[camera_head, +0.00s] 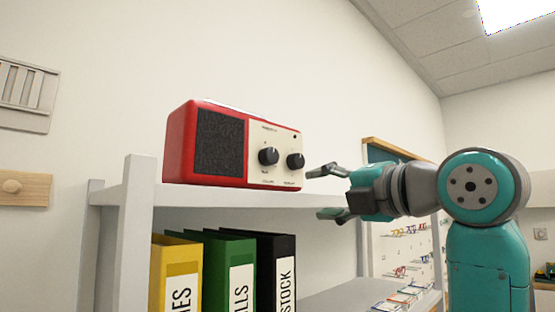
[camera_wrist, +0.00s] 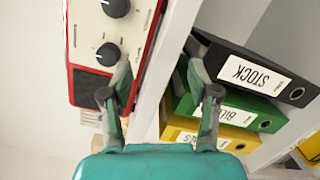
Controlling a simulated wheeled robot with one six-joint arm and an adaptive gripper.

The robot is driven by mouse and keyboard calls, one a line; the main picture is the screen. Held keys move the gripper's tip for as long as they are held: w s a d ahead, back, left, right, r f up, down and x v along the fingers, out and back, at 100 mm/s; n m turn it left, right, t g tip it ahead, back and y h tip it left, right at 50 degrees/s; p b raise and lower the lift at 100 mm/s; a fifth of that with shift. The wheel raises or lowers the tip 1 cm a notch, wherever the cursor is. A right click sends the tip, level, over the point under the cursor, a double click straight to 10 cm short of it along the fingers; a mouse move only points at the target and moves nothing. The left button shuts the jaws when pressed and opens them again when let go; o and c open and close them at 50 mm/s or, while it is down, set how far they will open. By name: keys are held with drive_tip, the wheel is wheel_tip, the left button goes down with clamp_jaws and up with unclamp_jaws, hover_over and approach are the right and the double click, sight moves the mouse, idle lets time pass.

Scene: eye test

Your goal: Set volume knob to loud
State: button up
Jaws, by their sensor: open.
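A red radio (camera_head: 180,150) with a cream front panel stands on the upper white shelf. Its left knob (camera_head: 268,156), nearer the dark speaker grille, is black; the small label below seems to read VOLUME. A second black knob (camera_head: 295,160) is to its right. Their pointer settings are too small to read. In the wrist view, the left knob (camera_wrist: 108,54) lies just beyond one fingertip, and the second knob (camera_wrist: 116,8) is at the top edge. My gripper (camera_head: 317,193) is open and empty, right of the radio; it also shows in the wrist view (camera_wrist: 158,72).
The shelf edge (camera_head: 240,197) runs below the radio, level with the space between my fingers. Yellow (camera_head: 172,270), green (camera_head: 235,245) and black (camera_head: 277,243) binders stand underneath. A board with hanging items (camera_head: 405,245) is behind my arm.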

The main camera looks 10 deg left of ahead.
sight(274, 155)
drive_tip(key=s+r+n, duration=0.3)
drive_tip(key=s+r, duration=0.2)
drive_tip(key=r, duration=0.2)
drive_tip(key=x, duration=1.1)
drive_tip(key=shift+s+a+r, duration=0.15)
drive_tip(key=shift+s+a, duration=0.15)
drive_tip(key=shift+s, duration=0.1)
drive_tip(key=c, duration=1.2)
